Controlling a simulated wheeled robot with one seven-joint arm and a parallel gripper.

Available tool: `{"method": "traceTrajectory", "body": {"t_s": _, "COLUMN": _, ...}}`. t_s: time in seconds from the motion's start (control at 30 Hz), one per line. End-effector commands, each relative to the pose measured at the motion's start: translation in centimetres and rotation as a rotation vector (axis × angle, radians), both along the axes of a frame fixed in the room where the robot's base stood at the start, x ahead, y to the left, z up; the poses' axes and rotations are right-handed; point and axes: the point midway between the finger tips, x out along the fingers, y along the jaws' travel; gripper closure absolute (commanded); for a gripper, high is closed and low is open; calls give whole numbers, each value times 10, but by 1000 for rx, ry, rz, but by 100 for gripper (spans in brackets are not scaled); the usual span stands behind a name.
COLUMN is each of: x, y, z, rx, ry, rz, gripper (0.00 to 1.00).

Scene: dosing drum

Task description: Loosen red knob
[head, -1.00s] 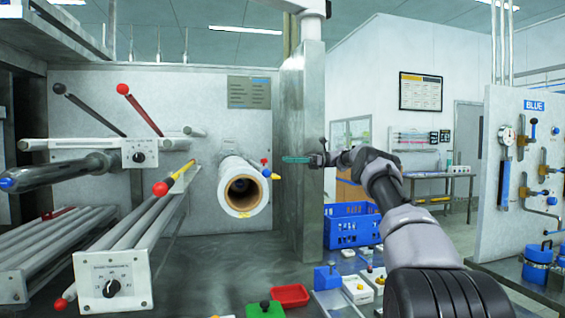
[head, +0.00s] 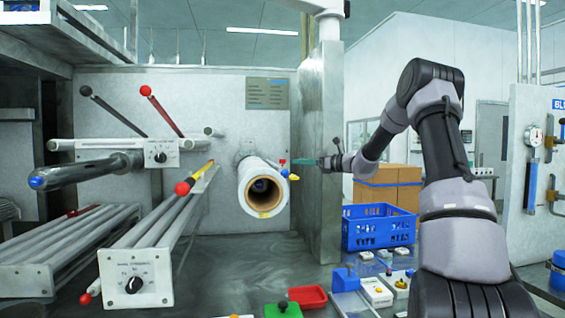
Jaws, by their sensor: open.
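A small red knob (head: 282,162) shows at the upper right edge of the white roll (head: 262,190), with a blue and a yellow knob beside it. Other red balls show: one on a slanted lever (head: 146,90), one at a rod's end (head: 183,188), and one low at the left (head: 85,299). My gripper (head: 304,162) is open, with teal fingers pointing left toward the small red knob. A narrow gap shows in the picture between fingertips and knob; their distance in depth is hard to judge.
A steel post (head: 325,150) stands behind my gripper. A blue crate (head: 379,226) and cardboard boxes (head: 390,187) are to the right. A red tray (head: 301,297), a green block (head: 283,309) and small boxes sit low in front. Long rollers (head: 60,235) fill the left.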

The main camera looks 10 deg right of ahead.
Motion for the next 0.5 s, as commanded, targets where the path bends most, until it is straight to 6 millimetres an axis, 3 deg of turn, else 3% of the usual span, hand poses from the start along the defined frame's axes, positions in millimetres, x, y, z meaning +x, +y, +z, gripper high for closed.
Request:
{"method": "traceTrajectory", "body": {"t_s": 0.3, "x": 38, "y": 48, "z": 0, "rx": 3, "ry": 0, "rz": 4, "gripper": 36}}
{"method": "traceTrajectory", "body": {"t_s": 0.5, "x": 52, "y": 65, "z": 0, "rx": 2, "ry": -1, "rz": 2, "gripper": 36}}
